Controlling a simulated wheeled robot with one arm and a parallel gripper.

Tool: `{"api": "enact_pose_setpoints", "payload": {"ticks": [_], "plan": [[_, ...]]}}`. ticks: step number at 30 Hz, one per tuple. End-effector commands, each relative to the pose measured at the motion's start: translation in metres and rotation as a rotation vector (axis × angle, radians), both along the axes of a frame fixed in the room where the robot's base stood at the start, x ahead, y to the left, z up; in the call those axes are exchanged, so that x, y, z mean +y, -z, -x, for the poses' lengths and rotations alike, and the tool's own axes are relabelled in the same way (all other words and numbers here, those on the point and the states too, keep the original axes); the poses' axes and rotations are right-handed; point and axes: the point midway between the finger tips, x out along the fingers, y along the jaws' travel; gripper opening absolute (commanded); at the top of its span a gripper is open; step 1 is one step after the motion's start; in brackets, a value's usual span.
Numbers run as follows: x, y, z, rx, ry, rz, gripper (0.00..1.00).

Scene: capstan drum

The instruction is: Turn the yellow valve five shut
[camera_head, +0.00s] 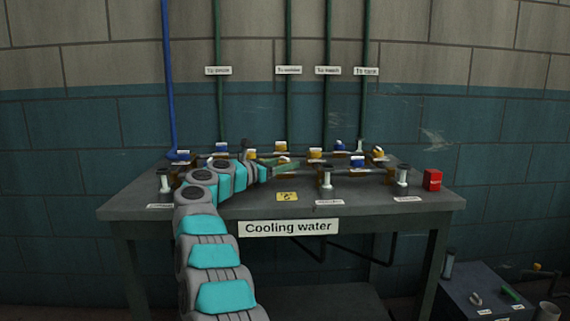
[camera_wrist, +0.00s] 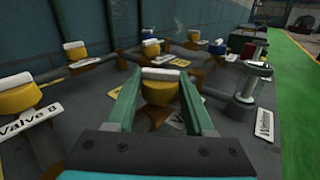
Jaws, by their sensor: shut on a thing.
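My gripper (camera_wrist: 160,84) has its two green fingers on either side of a yellow valve (camera_wrist: 161,92) with a white handle bar on top. Its jaws are shut on this valve. The number tag behind the valve is too small to read here, so I cannot tell its number. Another yellow valve (camera_wrist: 26,98) with a white handle stands to the left, beside a tag reading "Valve 8" (camera_wrist: 32,116). In the head view my gripper (camera_head: 286,168) reaches in low over the middle of the bench, and its fingers partly hide the pipework there.
The grey bench (camera_head: 125,207) carries several other blue and yellow valves joined by pipes. Upright metal fittings stand along its front, one (camera_head: 326,178) right of my gripper. A red box (camera_head: 432,180) stands at the right end. A lower table (camera_head: 490,290) holds loose items.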

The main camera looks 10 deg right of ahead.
Motion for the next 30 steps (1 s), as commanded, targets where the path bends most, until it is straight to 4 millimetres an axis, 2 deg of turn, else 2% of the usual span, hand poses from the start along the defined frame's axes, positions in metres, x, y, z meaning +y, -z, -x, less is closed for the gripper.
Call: {"api": "enact_pose_setpoints", "payload": {"ticks": [28,29,30], "plan": [[-0.0018,-0.0009,0.0007,-0.002,0.076,-0.001,0.00],[-0.0018,-0.0010,0.0008,-0.002,0.076,-0.001,0.54],[-0.0018,-0.0010,0.0007,-0.002,0.076,-0.001,0.59]]}}
